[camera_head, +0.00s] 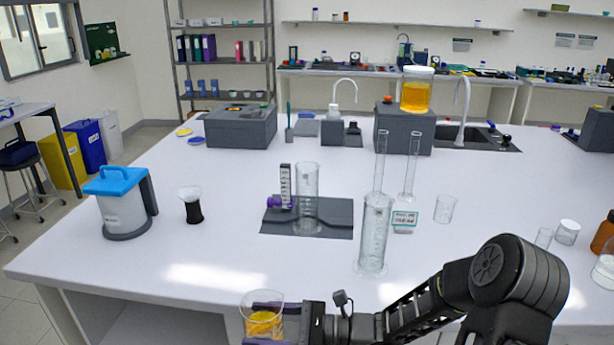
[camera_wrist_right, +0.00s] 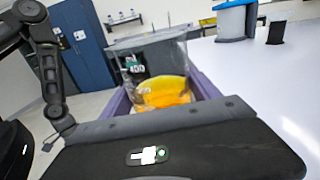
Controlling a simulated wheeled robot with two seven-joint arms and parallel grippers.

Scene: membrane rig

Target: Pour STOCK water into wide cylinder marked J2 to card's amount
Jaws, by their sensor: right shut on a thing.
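My right gripper (camera_head: 265,318) is shut on a clear beaker (camera_head: 262,298) with orange-yellow liquid, low at the bottom edge of the head view. The beaker (camera_wrist_right: 160,80) also shows between the purple fingers in the right wrist view. A wide clear cylinder (camera_head: 374,235) stands on the bench right of the middle. Another cylinder (camera_head: 307,190) stands on a dark grey base beside an upright scale strip (camera_head: 286,182). The J2 mark is not readable on either. A small green-edged card (camera_head: 404,219) stands behind the front cylinder; its text is too small to read. My left gripper is not in view.
Two narrow cylinders (camera_head: 381,165) stand behind the card. A small beaker (camera_head: 445,209) is to their right. A lidded jar of yellow liquid (camera_head: 416,92) sits on a grey block. A blue-lidded container (camera_head: 120,203) and a black-based funnel (camera_head: 192,205) stand left. The front-left bench is clear.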

